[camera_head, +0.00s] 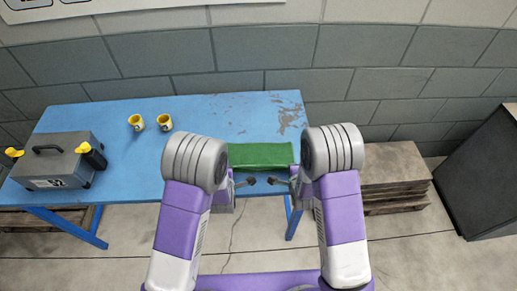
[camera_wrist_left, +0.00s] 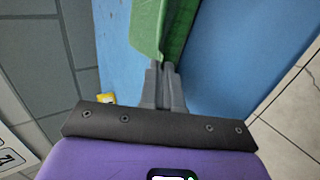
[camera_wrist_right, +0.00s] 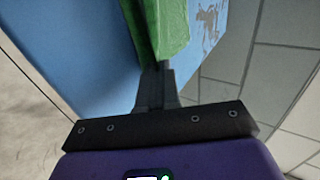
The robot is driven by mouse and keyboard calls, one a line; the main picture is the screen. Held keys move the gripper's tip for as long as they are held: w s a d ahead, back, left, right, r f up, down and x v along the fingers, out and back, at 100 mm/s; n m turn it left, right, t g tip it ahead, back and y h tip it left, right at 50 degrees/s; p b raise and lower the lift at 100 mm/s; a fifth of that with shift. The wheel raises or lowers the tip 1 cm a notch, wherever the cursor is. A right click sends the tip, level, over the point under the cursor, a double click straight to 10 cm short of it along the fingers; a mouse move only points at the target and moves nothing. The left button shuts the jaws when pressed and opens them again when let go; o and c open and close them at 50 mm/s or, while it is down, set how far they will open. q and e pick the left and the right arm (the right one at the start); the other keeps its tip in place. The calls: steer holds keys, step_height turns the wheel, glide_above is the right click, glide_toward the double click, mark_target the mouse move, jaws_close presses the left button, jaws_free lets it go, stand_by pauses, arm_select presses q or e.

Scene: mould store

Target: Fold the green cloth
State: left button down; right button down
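The green cloth (camera_head: 260,155) lies on the blue table (camera_head: 200,111) as a narrow strip running left to right. In both wrist views it shows a lighter layer, also seen in the left wrist view (camera_wrist_left: 147,25), over a darker strip toward the table's front side. My left gripper (camera_head: 252,181) and right gripper (camera_head: 272,180) point toward each other in front of the cloth, with a small gap between them.
A grey toolbox (camera_head: 58,161) sits at the far left. Wooden pallets (camera_head: 393,165) and a dark cabinet (camera_head: 480,170) stand on the floor to the right. A wall runs behind.

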arm_select(q)
steer(key=c, duration=1)
jaws_free()
arm_select(e)
steer(key=c, duration=1)
jaws_free()
arm_select(q)
steer(key=s+r, duration=0.4)
steer(key=r, duration=0.5)
arm_select(e)
steer(key=s+r, duration=0.4)
steer(key=r, duration=0.5)
